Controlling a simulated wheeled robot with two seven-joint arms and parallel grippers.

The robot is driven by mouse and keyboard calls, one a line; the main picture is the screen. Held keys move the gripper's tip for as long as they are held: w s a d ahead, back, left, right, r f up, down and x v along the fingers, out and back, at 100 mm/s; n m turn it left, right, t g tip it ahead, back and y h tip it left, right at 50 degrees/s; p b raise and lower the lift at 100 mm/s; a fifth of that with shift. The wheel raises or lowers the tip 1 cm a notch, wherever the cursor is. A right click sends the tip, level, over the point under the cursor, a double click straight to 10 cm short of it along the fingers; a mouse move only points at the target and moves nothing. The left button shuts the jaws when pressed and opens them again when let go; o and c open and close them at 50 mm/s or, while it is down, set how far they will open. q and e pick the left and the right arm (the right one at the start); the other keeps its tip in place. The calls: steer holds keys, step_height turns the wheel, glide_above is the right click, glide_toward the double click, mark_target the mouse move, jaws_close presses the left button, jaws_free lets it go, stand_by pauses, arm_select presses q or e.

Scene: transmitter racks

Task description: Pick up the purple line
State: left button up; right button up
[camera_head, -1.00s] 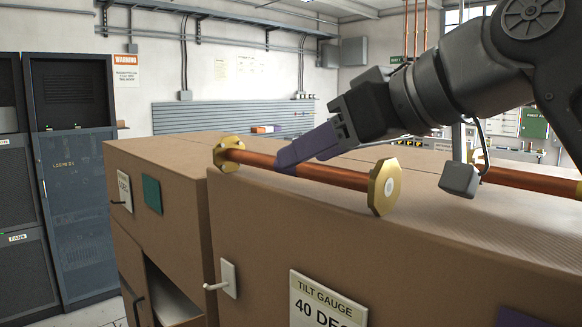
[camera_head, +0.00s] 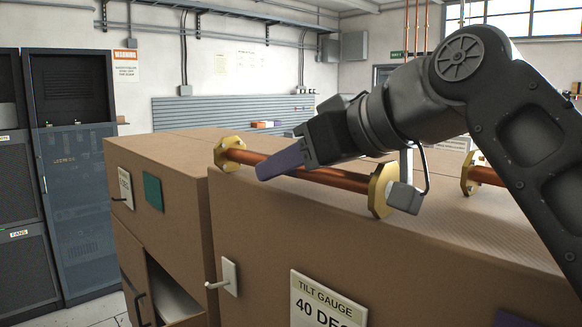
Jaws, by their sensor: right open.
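A copper line (camera_head: 335,178) with a gold octagonal flange at each end lies along the top of a brown cabinet (camera_head: 300,222). No purple band shows on it now; my gripper covers part of its middle. My right gripper (camera_head: 266,171) reaches in from the right, and its purple-grey finger crosses in front of the line left of its middle. The gripper is open; its other finger is hidden, and I cannot tell whether it touches the line. My left gripper is not in view.
Another copper line (camera_head: 488,175) with a gold flange lies to the right, partly behind my arm. A second brown cabinet (camera_head: 160,160) stands at the left with an open front. Dark racks (camera_head: 75,200) stand farther left. The cabinet top in front of the line is clear.

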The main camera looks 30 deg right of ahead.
jaws_close()
stand_by(0.3)
steer(key=shift+r, duration=0.1)
stand_by(1.0)
